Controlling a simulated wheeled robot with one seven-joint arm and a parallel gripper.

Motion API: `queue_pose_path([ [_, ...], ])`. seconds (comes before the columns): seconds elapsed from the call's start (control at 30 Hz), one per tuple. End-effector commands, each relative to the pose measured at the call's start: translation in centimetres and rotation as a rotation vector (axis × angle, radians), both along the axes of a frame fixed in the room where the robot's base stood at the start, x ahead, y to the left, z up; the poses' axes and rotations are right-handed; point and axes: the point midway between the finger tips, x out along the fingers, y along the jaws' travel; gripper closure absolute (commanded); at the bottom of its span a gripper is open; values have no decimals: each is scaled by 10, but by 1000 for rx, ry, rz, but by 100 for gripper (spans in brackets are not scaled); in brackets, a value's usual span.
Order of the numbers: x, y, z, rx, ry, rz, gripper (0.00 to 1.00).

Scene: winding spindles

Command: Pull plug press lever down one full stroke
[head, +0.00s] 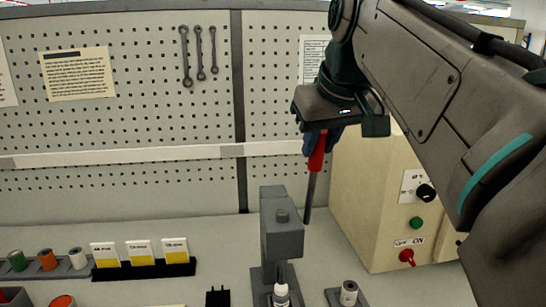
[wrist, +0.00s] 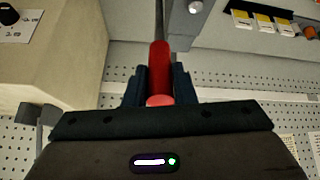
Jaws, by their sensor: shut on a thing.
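The press (head: 282,225) is a grey block on a column, standing on the bench. Its lever has a red handle (head: 317,155) and a thin grey rod (head: 309,197) that runs down beside the right side of the press head. The lever stands nearly upright, handle at the top. My gripper (head: 318,145) is shut on the red handle from above. In the wrist view the red handle (wrist: 159,70) sits between the two dark fingers. A small white-topped piece (head: 281,293) is under the press head. The lever's pivot is hidden.
A cream machine box (head: 375,200) with a black knob, green button and red switch stands close at the right. Coloured spools (head: 47,260) and yellow-white cards (head: 142,252) stand at the left. A pegboard (head: 140,110) closes off the back. A small grey holder (head: 347,293) stands right of the press.

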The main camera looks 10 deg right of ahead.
Motion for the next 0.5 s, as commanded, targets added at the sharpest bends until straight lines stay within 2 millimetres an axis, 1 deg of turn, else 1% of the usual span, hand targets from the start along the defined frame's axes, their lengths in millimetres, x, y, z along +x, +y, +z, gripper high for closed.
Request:
queue_pose_path([
  [0.03,0,1,8,-2,-5,2,100],
  [0.5,12,1,11,-2,62,3,100],
])
